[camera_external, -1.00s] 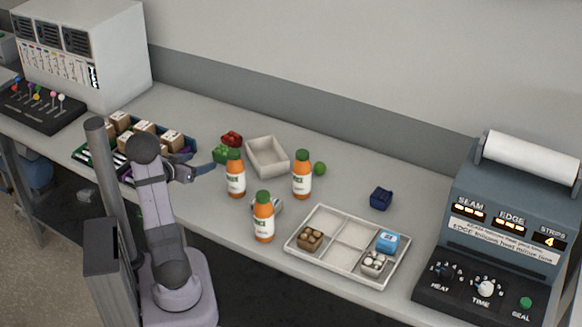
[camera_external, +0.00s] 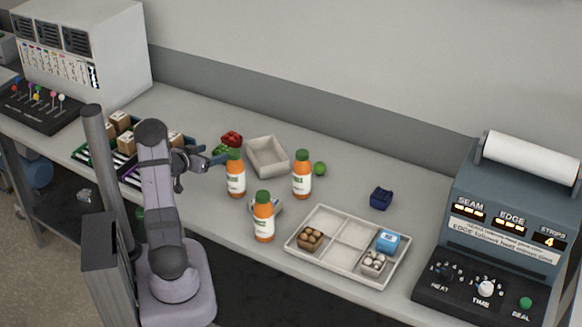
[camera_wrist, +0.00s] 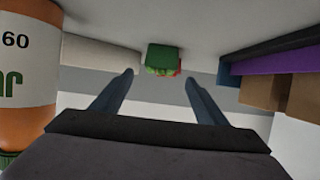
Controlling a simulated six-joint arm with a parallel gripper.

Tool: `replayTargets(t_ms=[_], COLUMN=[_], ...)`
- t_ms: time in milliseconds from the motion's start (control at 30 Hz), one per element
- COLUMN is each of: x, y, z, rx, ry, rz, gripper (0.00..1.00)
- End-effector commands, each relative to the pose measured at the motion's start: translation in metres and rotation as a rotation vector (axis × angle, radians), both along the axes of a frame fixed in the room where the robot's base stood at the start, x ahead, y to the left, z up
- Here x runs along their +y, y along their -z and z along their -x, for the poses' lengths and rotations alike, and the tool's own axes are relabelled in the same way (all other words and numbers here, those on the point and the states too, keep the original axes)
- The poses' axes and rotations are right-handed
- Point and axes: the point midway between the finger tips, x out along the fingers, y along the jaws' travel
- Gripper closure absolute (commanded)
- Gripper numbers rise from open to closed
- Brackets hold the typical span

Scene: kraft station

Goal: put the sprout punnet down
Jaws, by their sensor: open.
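The green punnet, which looks like the sprout punnet, stands on the table beside a red-filled punnet (camera_external: 231,138). In the external view it is mostly hidden behind my gripper (camera_external: 216,157). In the wrist view, which looks upside down, the green punnet (camera_wrist: 161,56) sits beyond the fingertips, roughly centred between them, with red showing behind it. My gripper (camera_wrist: 158,77) is open, its two fingers apart with nothing between them.
Orange bottles stand close by, one (camera_external: 236,178) just right of my gripper. An empty beige bin (camera_external: 270,157) is behind them. A crate of brown boxes (camera_external: 178,140) is at the left. A divided tray (camera_external: 342,262) stands front right.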

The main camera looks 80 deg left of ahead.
Motion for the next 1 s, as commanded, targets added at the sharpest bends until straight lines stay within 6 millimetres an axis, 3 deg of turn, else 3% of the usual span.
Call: replayTargets(t_ms=[533, 1000], x=[0.017, 0.045], y=[0.011, 0.029], z=[-0.019, -0.046], rx=[0.000, 0.000], ry=[0.001, 0.001], rz=[0.003, 0.002], gripper=[0.33, 0.33])
